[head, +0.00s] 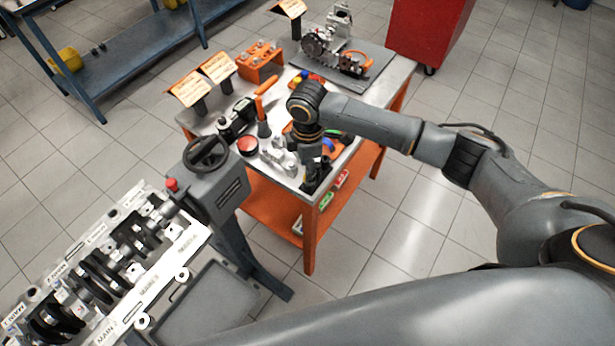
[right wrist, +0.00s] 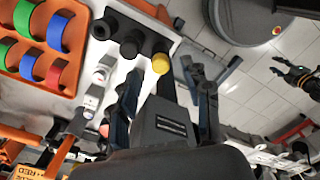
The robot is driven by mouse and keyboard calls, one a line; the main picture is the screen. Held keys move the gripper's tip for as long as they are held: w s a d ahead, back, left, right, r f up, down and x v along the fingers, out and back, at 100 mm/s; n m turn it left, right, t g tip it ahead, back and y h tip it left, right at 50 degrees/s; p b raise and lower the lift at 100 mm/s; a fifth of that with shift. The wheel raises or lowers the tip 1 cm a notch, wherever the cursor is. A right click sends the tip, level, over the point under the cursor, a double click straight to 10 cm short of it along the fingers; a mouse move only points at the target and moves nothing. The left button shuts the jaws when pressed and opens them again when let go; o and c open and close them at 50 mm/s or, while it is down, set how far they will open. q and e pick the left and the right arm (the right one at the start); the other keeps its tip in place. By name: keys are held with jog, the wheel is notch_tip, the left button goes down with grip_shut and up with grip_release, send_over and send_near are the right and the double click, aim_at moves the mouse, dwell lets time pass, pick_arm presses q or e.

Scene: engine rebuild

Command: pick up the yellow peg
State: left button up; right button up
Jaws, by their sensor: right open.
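The yellow peg (right wrist: 160,63) shows in the right wrist view as a round yellow end beside several black round pieces (right wrist: 131,43), at the edge of the light tabletop. My right gripper (right wrist: 166,85) is open, with its two fingers spread and the yellow end between and beyond their tips. They do not appear to hold it. In the head view my right gripper (head: 316,172) hangs over the near corner of the workbench, and I cannot make out the yellow peg there. A dark gripper-like shape (right wrist: 295,76), perhaps my left gripper, shows at the right of the wrist view.
An orange tray (right wrist: 75,8) with coloured half rings lies near the black pieces. On the workbench (head: 399,70) stand a red button (head: 247,146), an orange-handled tool (head: 264,105) and an engine assembly (head: 330,45). An engine block (head: 150,290) stands at the left.

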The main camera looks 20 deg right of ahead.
jog(key=shift+f, duration=1.25)
grip_shut()
jog(key=shift+r, duration=0.15)
notch_tip(320, 180, up, 10)
jog(key=b, duration=0.2)
